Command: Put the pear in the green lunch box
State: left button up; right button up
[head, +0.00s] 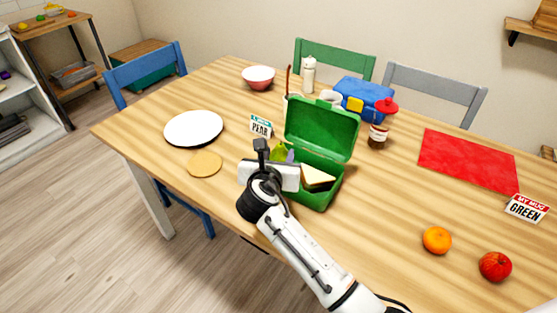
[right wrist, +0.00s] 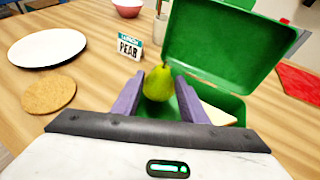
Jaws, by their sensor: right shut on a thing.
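The green lunch box (head: 318,196) stands open on the table, its lid (head: 322,130) raised at the back. A sandwich (head: 317,176) lies in its right part. My right gripper (head: 284,156) is at the box's left end, shut on the yellow-green pear (right wrist: 158,82). In the right wrist view the purple fingers (right wrist: 157,92) stand on either side of the pear, with the green box around and behind it. The pear's lower part is hidden, so I cannot tell whether it touches the box floor. My left gripper is not in view.
A "LUNCH PEAR" card (head: 261,126) stands behind the gripper. A white plate (head: 194,128) and a round tan mat (head: 205,164) lie to the left. A jar (head: 378,136) and a blue box (head: 365,97) stand behind the lid. An orange (head: 436,240) lies front right.

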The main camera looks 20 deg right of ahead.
jog(key=shift+f, duration=0.6)
jog(key=shift+f, duration=0.1)
jog(key=shift+f, duration=0.35)
jog(key=shift+f, duration=0.1)
